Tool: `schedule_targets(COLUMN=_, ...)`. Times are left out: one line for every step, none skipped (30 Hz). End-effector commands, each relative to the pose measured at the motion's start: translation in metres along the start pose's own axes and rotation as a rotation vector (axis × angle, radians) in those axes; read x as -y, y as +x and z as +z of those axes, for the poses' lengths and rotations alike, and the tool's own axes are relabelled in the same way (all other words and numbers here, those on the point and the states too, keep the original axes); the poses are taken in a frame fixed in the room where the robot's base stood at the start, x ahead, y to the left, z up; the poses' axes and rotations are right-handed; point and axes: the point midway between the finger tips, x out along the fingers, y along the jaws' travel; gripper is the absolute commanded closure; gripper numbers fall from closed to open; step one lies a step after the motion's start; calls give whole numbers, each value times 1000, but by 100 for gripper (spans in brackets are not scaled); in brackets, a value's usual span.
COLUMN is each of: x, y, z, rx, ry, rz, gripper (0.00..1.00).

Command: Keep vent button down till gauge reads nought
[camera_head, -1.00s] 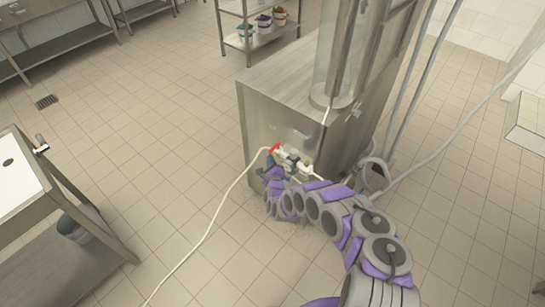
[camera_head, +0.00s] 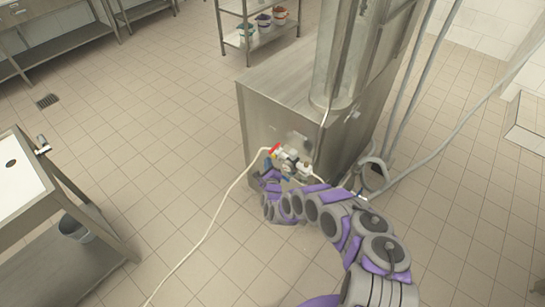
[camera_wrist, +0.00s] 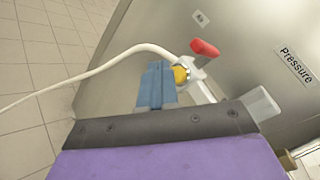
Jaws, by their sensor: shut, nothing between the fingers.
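My gripper (camera_wrist: 155,84) shows in the wrist view as blue fingers closed together with nothing between them. The fingertips are close beside a brass-yellow fitting (camera_wrist: 181,74) on a white valve body; I cannot tell whether they touch. A red handle (camera_wrist: 205,48) sits on that valve, and it also shows in the head view (camera_head: 275,149). A "Pressure" label (camera_wrist: 295,65) is on the steel panel at right. In the head view my gripper is at the low fittings on the cabinet front, mostly hidden by my arm. I cannot make out the vent button or a gauge reading.
The steel cabinet (camera_head: 262,105) carries a clear cylinder (camera_head: 338,60). A white hose (camera_head: 222,205) runs from the valve across the floor. Grey pipes (camera_head: 410,90) stand at right. A sink table (camera_head: 70,190) is at left.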

Motion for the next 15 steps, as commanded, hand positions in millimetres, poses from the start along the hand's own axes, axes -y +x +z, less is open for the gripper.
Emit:
schedule_targets(x=0, y=0, z=0, rx=0, ry=0, rz=0, gripper=100)
schedule_targets(x=0, y=0, z=0, rx=0, ry=0, rz=0, gripper=100)
schedule_targets(x=-1, y=-1, z=1, rx=1, ry=0, rz=0, gripper=100)
schedule_targets(x=-1, y=-1, z=1, rx=1, ry=0, rz=1, gripper=100)
schedule_targets(x=-2, y=-2, z=2, rx=1, ry=0, rz=1, gripper=100)
schedule_targets(x=-3, y=-4, z=3, rx=1, ry=0, rz=1, gripper=100)
schedule_targets(x=-4, y=-5, z=5, rx=2, ry=0, rz=1, gripper=100)
schedule_targets(x=-5, y=-6, z=6, rx=2, ry=0, rz=1, gripper=100)
schedule_targets(x=-7, y=-9, z=8, rx=2, ry=0, rz=1, gripper=100)
schedule_targets(x=-8, y=-11, z=9, rx=2, ry=0, rz=1, gripper=100)
schedule_targets(x=-9, y=-13, z=10, rx=1, ry=0, rz=1, gripper=100)
schedule_targets(x=-11, y=-16, z=12, rx=0, ry=0, rz=1, gripper=100)
schedule_targets(x=-13, y=-18, z=13, rx=0, ry=-1, rz=2, gripper=100)
schedule_targets(x=-14, y=-20, z=14, rx=0, ry=-1, rz=3, gripper=100)
schedule_targets(x=-17, y=-22, z=16, rx=0, ry=-1, rz=4, gripper=100)
